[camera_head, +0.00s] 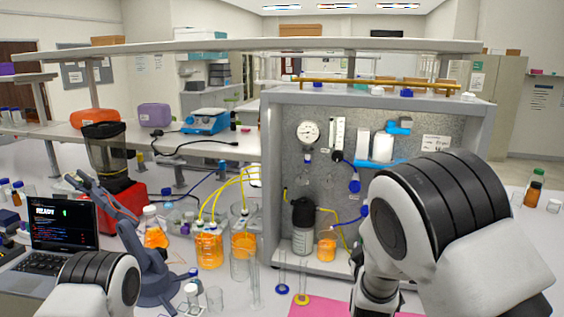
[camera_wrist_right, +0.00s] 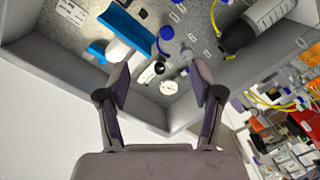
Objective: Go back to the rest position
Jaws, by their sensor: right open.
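My right gripper (camera_wrist_right: 161,82) is open in the right wrist view, its two dark fingers spread apart with nothing held. Beyond the fingers is the grey rig panel (camera_wrist_right: 215,15), with a white round gauge (camera_wrist_right: 169,88) and a blue bracket (camera_wrist_right: 128,27). In the head view my right arm (camera_head: 440,205) covers the rig's right side, and its gripper is hidden. My left arm (camera_head: 98,284) shows at the lower left; its gripper does not show. The rig's panel (camera_head: 340,190) stands upright on the bench, with its gauge (camera_head: 308,132) at upper left.
A pink mat (camera_head: 345,307) lies at the front.

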